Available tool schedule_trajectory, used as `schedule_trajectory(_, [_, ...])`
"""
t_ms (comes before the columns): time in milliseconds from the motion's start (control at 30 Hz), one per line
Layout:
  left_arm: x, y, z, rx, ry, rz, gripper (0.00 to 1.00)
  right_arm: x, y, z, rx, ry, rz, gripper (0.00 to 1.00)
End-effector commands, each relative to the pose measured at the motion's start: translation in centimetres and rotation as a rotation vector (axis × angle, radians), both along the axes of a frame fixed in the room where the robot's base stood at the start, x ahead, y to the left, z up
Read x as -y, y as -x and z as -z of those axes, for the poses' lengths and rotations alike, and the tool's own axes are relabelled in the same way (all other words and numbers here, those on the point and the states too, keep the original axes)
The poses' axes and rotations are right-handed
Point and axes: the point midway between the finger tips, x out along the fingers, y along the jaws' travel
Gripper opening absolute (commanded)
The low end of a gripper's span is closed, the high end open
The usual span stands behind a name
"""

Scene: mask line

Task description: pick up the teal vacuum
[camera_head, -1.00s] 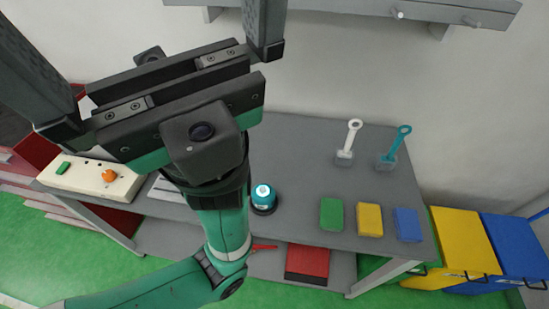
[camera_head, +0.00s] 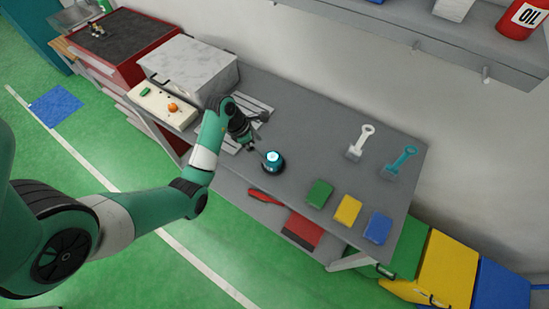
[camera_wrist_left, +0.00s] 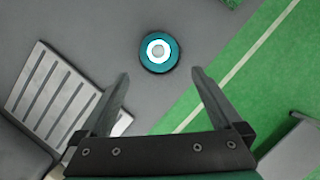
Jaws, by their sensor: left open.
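A small round teal device with a bright white ring on top, which I take for the teal vacuum (camera_head: 273,161), stands on the grey workbench (camera_head: 315,130) near its front edge. My left gripper (camera_head: 261,133) is just to its left and above the bench. In the left wrist view, the vacuum (camera_wrist_left: 159,50) shows beyond and roughly between the tips of my open left gripper (camera_wrist_left: 160,74). Nothing is between the fingers, and they do not appear to touch the vacuum. My right gripper is not in view.
A slotted metal plate (camera_wrist_left: 62,98) lies beside the vacuum. Green (camera_head: 319,194), yellow (camera_head: 348,210) and blue blocks (camera_head: 377,228) lie to the right. White (camera_head: 361,142) and teal (camera_head: 400,163) handled tools stand behind them. Open bench lies between.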

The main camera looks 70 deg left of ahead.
Motion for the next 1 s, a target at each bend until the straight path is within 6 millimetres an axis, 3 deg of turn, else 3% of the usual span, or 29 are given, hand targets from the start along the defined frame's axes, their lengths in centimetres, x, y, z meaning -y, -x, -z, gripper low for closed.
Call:
schedule_trajectory(300, [0.5, -2.1, 5.3, 0.0, 0.0, 0.003, 1.0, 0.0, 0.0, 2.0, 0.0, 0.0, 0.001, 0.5])
schedule_trajectory(533, [0.5, -2.5, 6.0, 0.002, -0.001, 0.003, 1.0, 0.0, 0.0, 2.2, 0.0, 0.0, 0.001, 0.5])
schedule_trajectory(800, [0.7, -4.2, 10.1, 0.002, -0.001, 0.004, 1.0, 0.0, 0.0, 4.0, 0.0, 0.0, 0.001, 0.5])
schedule_trajectory(1000, [0.7, -4.5, 10.4, 0.004, -0.002, 0.002, 1.0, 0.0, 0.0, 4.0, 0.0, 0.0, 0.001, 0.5])
